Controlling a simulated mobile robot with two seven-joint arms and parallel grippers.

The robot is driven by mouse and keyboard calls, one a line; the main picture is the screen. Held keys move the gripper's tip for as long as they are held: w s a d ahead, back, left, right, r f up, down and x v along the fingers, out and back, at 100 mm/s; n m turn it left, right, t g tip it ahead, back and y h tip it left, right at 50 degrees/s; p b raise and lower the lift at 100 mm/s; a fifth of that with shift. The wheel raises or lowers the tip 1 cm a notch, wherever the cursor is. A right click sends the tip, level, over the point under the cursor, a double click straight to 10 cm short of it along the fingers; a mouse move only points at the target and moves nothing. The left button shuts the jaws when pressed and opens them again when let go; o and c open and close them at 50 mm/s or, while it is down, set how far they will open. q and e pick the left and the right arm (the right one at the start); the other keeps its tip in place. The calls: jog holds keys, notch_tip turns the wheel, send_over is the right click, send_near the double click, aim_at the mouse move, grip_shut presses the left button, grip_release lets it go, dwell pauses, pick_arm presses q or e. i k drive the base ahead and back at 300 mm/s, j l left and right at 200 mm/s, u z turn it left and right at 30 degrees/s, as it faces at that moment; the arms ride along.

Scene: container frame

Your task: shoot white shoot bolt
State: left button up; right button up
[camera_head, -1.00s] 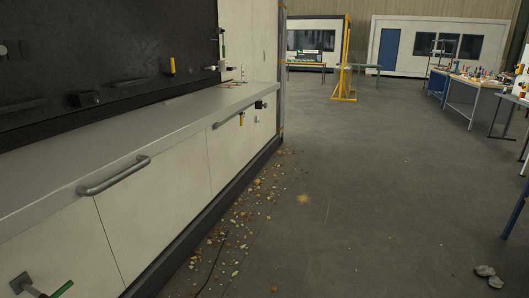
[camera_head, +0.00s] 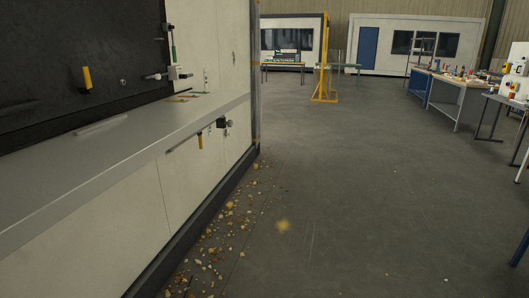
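A white fitting (camera_head: 177,73) is at the right end of the dark panel (camera_head: 60,45), above the grey counter. Neither of my grippers is in view.
The grey counter (camera_head: 120,143) runs along the left above white cabinet fronts. A yellow handle (camera_head: 86,77) is on the dark panel. Loose stones (camera_head: 228,212) lie along the cabinet base. The floor (camera_head: 360,190) to the right is clear; workbenches (camera_head: 455,90) stand beyond.

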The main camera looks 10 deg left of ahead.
aim_at(158, 76)
jog(key=i+u, duration=0.15)
jog(key=i, duration=0.6)
jog(key=i+l+u, duration=0.1)
jog(key=i, duration=0.6)
jog(key=l, duration=0.1)
